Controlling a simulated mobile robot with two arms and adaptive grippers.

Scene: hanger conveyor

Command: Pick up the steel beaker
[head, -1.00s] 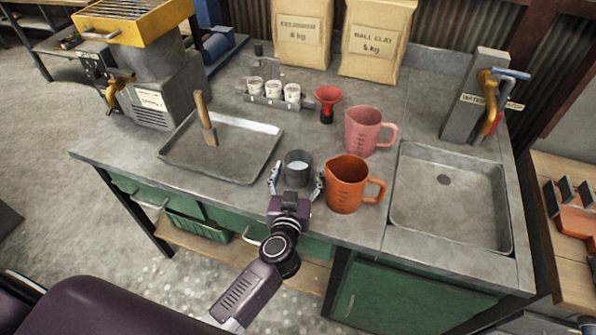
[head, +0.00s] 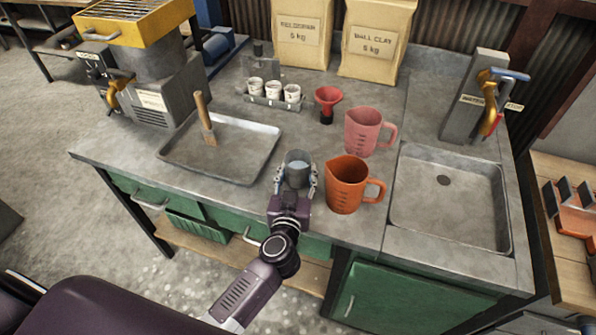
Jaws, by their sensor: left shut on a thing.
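The steel beaker (head: 298,168) is a small grey metal cup standing upright on the grey worktop, near its front edge. Something pale shows inside it. My left gripper (head: 296,182) reaches in from the front, with one finger on each side of the beaker. The fingers are closed against its sides. The beaker's lower front is partly hidden by the gripper. My right gripper is not in view.
An orange jug (head: 347,186) stands close to the right of the beaker, with a pink jug (head: 366,132) behind it. A metal tray (head: 245,160) with a wooden-handled tool (head: 205,120) lies left. A red funnel (head: 327,102) stands behind. A sink (head: 446,205) is at right.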

